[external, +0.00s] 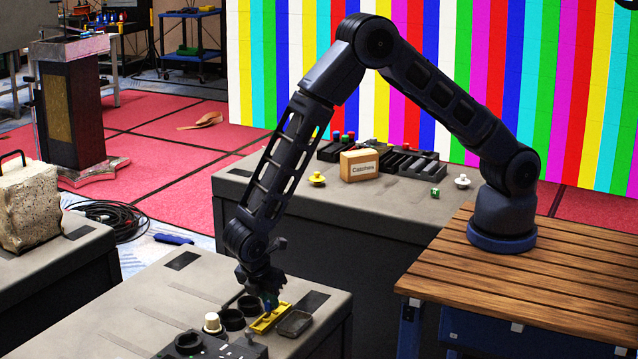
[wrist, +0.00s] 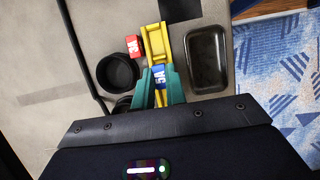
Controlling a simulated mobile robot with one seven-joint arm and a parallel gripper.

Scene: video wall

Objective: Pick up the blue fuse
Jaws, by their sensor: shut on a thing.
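The blue fuse (wrist: 160,76), with white "5A" lettering, sits between the two green fingertips of my gripper (wrist: 160,90) in the wrist view. My gripper is shut on it. A yellow tray-like holder (wrist: 157,42) lies just beyond and under the fuse. In the external view, my gripper (external: 270,298) is low over the near grey case, at the yellow holder (external: 268,320). The fuse is too small to make out there. I cannot tell whether the fuse still touches the holder.
A red "3A" fuse (wrist: 134,47) lies left of the holder. A round black cup (wrist: 117,72) is at left and a dark rectangular dish (wrist: 207,60) at right. A cream-coloured knob (external: 212,322) stands nearby. A "Cassines"-like labelled box (external: 360,166) stands on the far case.

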